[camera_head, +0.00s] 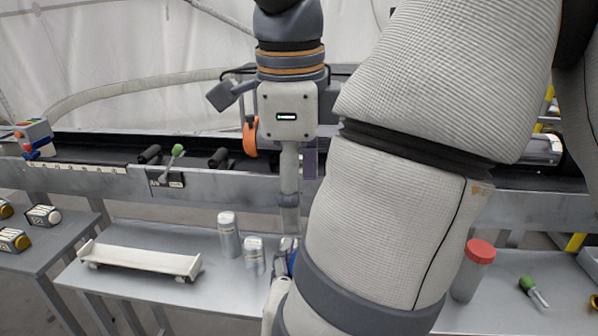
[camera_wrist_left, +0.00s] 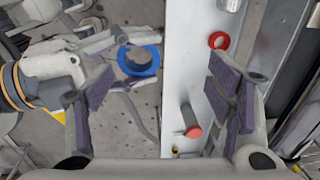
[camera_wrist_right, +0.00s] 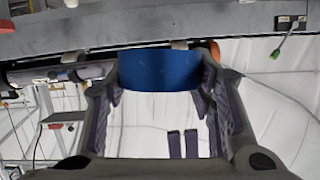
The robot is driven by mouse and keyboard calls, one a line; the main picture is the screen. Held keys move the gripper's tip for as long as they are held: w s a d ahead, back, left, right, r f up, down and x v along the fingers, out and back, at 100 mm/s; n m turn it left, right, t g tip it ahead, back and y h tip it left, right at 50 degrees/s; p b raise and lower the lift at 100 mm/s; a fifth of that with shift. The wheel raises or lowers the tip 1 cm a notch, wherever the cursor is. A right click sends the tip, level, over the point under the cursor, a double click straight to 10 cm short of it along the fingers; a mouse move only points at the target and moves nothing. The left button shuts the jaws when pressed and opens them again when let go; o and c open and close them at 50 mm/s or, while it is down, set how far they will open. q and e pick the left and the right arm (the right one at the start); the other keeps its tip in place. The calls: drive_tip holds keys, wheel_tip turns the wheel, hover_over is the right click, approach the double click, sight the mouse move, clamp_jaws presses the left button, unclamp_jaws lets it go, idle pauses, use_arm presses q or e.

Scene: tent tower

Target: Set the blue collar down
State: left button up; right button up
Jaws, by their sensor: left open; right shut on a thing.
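The blue collar (camera_wrist_right: 160,70) is a thick blue ring, held between the fingers of my right gripper (camera_wrist_right: 160,88). In the left wrist view the collar (camera_wrist_left: 138,61) shows as a ring in the air, beside the table edge, with dark grey inside it. In the head view only a scrap of blue shows, as my right arm hides the rest. My left gripper (camera_head: 295,180) points down above the table, and its fingers (camera_wrist_left: 165,100) are wide apart with nothing between them touching the pads.
A green-handled tool (camera_head: 533,290) lies at right. A conveyor (camera_head: 110,175) runs behind.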

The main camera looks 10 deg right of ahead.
use_arm(q)
drive_tip(key=s+d+r, duration=0.2)
drive_tip(key=s+d, duration=0.1)
wheel_tip(320, 180, down, 12)
drive_tip(key=shift+w+f+m, duration=0.15)
drive_tip(key=shift+f+m, duration=0.1)
drive_tip(key=shift+m, duration=0.15)
drive_tip(key=c, duration=1.3)
use_arm(e)
drive_tip(key=shift+f, duration=0.1)
drive_tip(key=o, duration=1.3)
drive_tip(key=shift+c, duration=0.2)
